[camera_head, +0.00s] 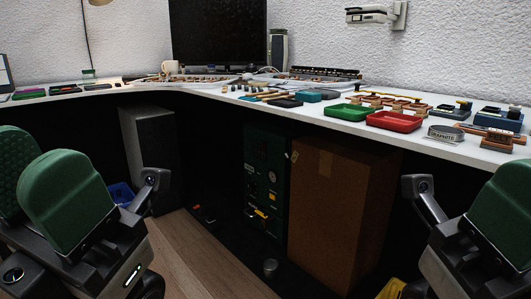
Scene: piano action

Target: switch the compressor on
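The compressor looks to be the dark green cabinet (258,160) under the desk, left of a cardboard box. Its front has a small round gauge (272,177) and a yellow part (262,213) low down that may be its switch; its setting is too small to tell. My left gripper (38,165) is at the lower left, well apart from the cabinet; its two green fingers look open and empty. My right gripper shows at the lower right edge with one green finger (500,215); its other finger is out of the picture. It is also apart from the cabinet.
The cardboard box (335,215) stands right beside the cabinet. A dark grey box (150,150) stands under the desk's left part. The white desk (330,128) overhangs, bearing a green tray (350,112), a red tray (394,122) and tools. Wooden floor (195,255) lies clear in front.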

